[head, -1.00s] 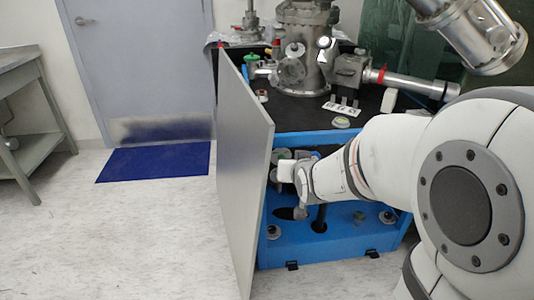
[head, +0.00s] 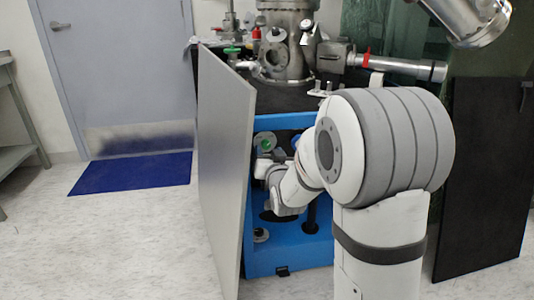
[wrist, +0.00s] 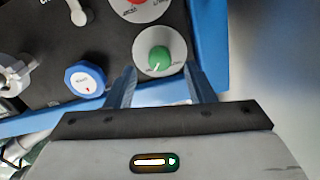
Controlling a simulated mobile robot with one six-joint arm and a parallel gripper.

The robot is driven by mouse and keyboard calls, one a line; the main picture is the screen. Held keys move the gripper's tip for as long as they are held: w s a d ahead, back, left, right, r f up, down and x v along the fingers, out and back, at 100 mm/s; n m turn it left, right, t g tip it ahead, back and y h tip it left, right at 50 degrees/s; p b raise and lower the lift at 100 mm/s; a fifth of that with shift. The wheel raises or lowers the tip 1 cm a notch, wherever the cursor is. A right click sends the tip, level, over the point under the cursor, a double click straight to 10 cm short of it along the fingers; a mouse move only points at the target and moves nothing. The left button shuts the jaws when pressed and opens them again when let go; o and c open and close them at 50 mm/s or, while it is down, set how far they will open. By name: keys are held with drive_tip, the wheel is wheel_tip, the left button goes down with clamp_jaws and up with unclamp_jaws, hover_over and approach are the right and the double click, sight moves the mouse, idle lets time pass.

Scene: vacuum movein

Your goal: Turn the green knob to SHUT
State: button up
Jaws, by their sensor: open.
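The green knob (wrist: 159,58) sits on a round pale dial plate (wrist: 176,43) in the wrist view. A white pointer line on it points down and slightly left; the plate's lettering is too small to read. In the head view the green knob (head: 265,142) shows small inside the blue-framed cabinet (head: 262,123). My gripper (wrist: 160,69) is open and empty, with one finger on each side below the knob. Contact between fingers and knob cannot be told. In the head view my gripper (head: 264,169) is just below the knob, its fingers partly hidden.
The cabinet's grey door (head: 222,175) stands open at left. A dark panel (head: 483,180) stands at right.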

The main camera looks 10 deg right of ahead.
sight(266, 144)
drive_tip(key=shift+w, duration=1.45)
drive_tip(key=shift+c, duration=0.6)
drive_tip(key=c, duration=0.9)
